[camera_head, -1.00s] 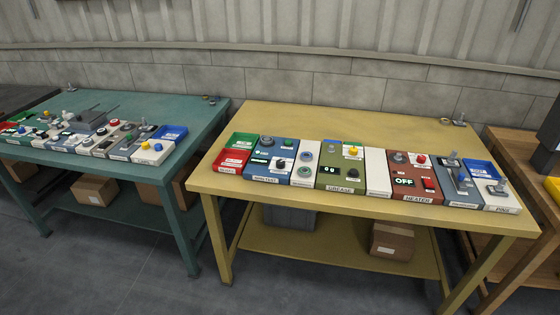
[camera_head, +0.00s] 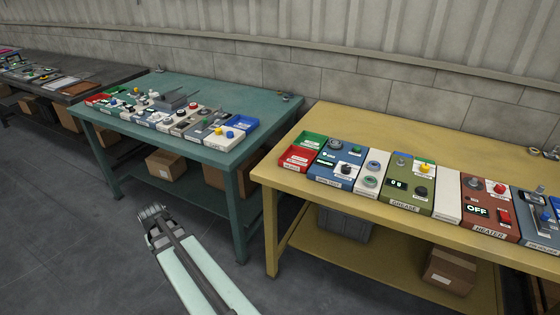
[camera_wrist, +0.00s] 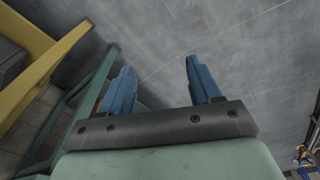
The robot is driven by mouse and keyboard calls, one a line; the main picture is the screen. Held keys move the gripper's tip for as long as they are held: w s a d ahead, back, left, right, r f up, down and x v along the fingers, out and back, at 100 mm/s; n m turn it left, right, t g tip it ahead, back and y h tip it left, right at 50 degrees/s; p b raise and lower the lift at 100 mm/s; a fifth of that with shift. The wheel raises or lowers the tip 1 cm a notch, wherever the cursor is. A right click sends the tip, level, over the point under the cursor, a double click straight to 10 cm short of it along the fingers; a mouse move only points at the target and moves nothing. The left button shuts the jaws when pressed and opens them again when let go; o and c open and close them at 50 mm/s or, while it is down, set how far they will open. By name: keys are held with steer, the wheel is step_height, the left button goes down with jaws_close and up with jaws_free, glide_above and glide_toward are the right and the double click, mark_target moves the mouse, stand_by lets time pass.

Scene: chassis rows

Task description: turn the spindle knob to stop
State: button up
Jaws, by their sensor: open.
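In the head view two tables carry rows of control modules with knobs, and I cannot make out a spindle label on any of them. The teal table (camera_head: 262,92) at the left holds a row of small panels (camera_head: 165,113). The yellow table (camera_head: 330,112) at the right holds larger panels, among them a green GREASE panel (camera_head: 390,187) and a red HEATER panel showing OFF (camera_head: 478,225). My gripper (camera_wrist: 158,80) is open and empty in the wrist view, its two blue fingers apart above the grey floor. It is away from every knob.
Cardboard boxes (camera_head: 165,163) and a grey bin (camera_head: 345,222) sit on the lower shelves. A dark table (camera_head: 100,82) stands at the far left. The floor (camera_head: 70,240) in front of the teal table is clear. A gap separates the teal and yellow tables.

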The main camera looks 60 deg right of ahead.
steer(key=s+d+r+m+h, duration=0.1)
steer(key=s+d+r+m, duration=0.15)
steer(key=d, duration=0.55)
steer(key=s+d+r+m, duration=0.15)
steer(key=d+r, duration=0.25)
steer(key=d, duration=0.4)
step_height(320, 180, up, 21)
steer(key=m+g+h, duration=0.2)
steer(key=m+h, duration=0.1)
steer(key=m, duration=0.8)
glide_above(347, 167)
steer(key=w+a, duration=0.1)
steer(key=a, duration=0.4)
steer(key=x, duration=1.2)
steer(key=shift+w+a+f, duration=0.2)
steer(key=shift+w+f, duration=0.05)
steer(key=shift+f, duration=0.15)
steer(key=c, duration=1)
